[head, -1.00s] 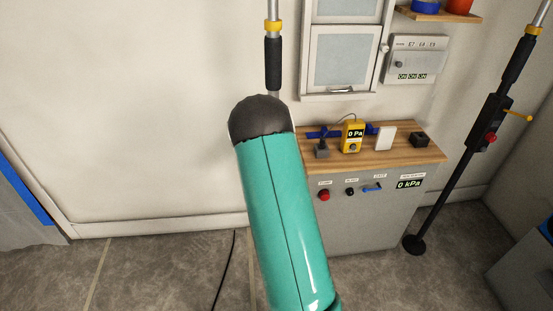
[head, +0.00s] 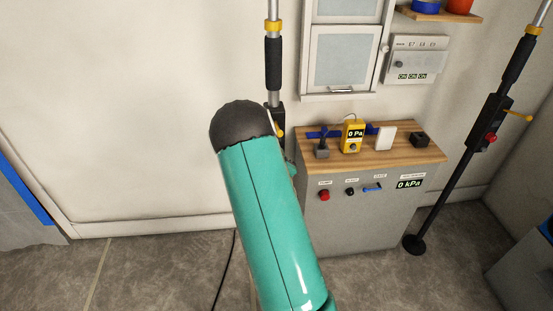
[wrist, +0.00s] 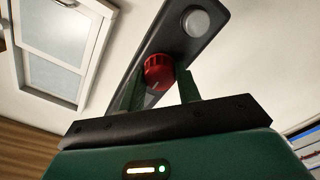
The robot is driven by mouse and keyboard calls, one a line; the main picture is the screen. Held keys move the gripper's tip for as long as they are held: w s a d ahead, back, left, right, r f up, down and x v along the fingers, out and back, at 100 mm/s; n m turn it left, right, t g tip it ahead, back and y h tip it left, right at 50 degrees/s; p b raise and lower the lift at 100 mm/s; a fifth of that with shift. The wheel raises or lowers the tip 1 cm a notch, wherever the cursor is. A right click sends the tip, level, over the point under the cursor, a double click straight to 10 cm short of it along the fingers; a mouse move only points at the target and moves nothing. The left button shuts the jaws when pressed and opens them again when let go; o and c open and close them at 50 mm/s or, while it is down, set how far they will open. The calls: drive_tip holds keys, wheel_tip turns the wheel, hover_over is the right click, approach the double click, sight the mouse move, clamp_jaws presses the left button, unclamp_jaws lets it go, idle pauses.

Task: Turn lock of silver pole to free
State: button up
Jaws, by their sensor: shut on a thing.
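A pole with a silver upper section (head: 273,10), a yellow collar and a black grip (head: 273,62) stands against the wall. My teal arm hides its lower part; a bit of dark housing (head: 278,114) shows beside the arm. In the wrist view a ribbed red lock knob (wrist: 159,70) with a white mark sits on a dark plate (wrist: 205,40) with a round grey disc. My gripper (wrist: 158,92) is shut on the red knob, one finger on each side. The gripper is hidden in the head view.
A second pole (head: 456,160) at right has a red knob (head: 491,138) and yellow lever. A grey cabinet (head: 350,222) with a wooden top (head: 395,155) carries a yellow meter (head: 352,135). A black cable (head: 227,270) lies on the floor at left.

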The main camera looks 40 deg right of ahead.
drive_tip(key=o, duration=1)
drive_tip(key=shift+c, duration=0.2)
drive_tip(key=v, duration=1.4)
drive_tip(key=shift+w, duration=0.15)
